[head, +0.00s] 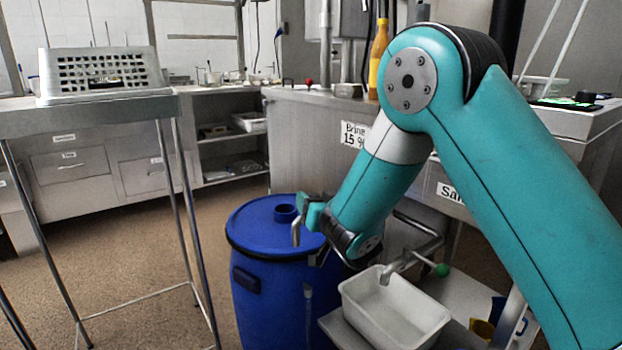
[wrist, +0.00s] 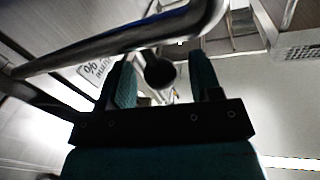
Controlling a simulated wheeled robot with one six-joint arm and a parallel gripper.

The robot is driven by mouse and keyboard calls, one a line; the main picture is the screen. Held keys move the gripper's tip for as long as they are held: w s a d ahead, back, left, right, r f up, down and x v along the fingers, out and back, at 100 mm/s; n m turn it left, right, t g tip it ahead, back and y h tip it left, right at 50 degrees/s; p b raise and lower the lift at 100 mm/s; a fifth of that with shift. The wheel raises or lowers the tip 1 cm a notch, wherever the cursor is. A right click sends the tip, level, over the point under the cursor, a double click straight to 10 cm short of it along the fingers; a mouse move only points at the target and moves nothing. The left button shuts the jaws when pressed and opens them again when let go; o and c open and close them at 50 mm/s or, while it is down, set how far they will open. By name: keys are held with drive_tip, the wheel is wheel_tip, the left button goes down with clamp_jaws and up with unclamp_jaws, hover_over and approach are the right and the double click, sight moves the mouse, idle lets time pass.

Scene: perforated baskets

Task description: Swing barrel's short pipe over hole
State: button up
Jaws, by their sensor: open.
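The blue barrel (head: 262,285) stands upright in the middle of the head view, with a raised round hole (head: 286,213) in its lid. A short metal pipe (head: 296,234) with a bent-down end is at the lid, just right of and in front of the hole in the picture. My gripper (head: 312,232) is open beside this pipe. In the wrist view, the dark round end of a pipe (wrist: 159,73) shows between my two teal fingers (wrist: 163,82), with a gap on both sides. My arm hides the rest of the short pipe in the head view.
A second metal spout (head: 400,264) with a green knob points over a white tub (head: 395,312), right of the barrel. A steel table with a perforated basket (head: 70,74) stands at the left. A steel counter (head: 310,140) is behind. Floor shows between table and barrel.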

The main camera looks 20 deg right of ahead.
drive_tip(key=shift+w+a+r+p, duration=0.1)
drive_tip(key=shift+w+r+p, duration=0.15)
drive_tip(key=shift+w+p, duration=0.55)
drive_tip(key=shift+w+f+p, duration=0.25)
drive_tip(key=shift+w+p, duration=0.1)
drive_tip(key=shift+w, duration=0.15)
clamp_jaws()
